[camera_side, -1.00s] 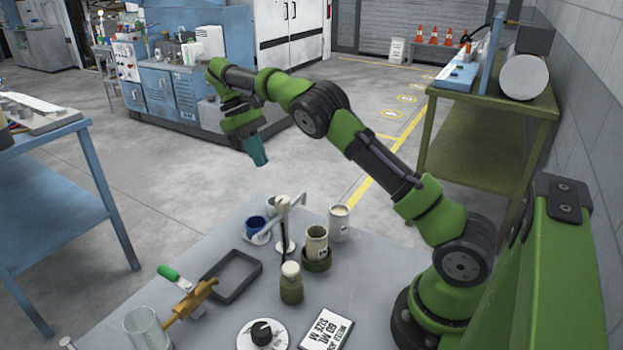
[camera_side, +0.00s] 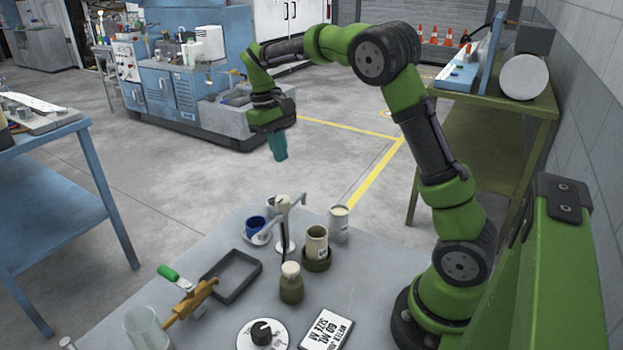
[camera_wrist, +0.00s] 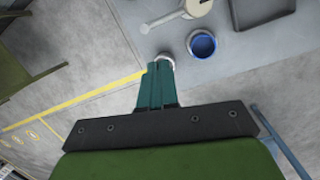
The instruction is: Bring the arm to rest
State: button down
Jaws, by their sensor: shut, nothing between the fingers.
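My green arm is raised over the far side of the grey worktable (camera_side: 215,262). My gripper (camera_side: 280,157) has teal fingers that point down in the side view. It hangs in free air above and beyond the table's far edge, clear of everything. In the wrist view my gripper (camera_wrist: 160,68) shows its fingers together with nothing between them. The fingertips overlap a pale round object at the table edge in that view, but the side view shows them well above the table.
On the table stand a blue cup (camera_side: 256,226), a balance-like stand (camera_side: 286,240), a beige cup (camera_side: 317,240), a pale can (camera_side: 339,223), a bottle (camera_side: 291,285), a black tray (camera_side: 231,276) and a dial (camera_side: 262,333). A green bench (camera_side: 480,145) stands at right.

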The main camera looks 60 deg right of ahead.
jog(key=s+a+r+t+y, duration=0.1)
jog(key=s+a+r+t, duration=0.1)
jog(key=s+a+t, duration=0.2)
jog(key=s+a+r+m+t+y, duration=0.1)
jog(key=s+a+r+t, duration=0.2)
jog(key=s+a, duration=0.7)
jog(key=s+t, duration=0.2)
jog(key=s, duration=0.2)
jog(key=shift+s+a, duration=0.25)
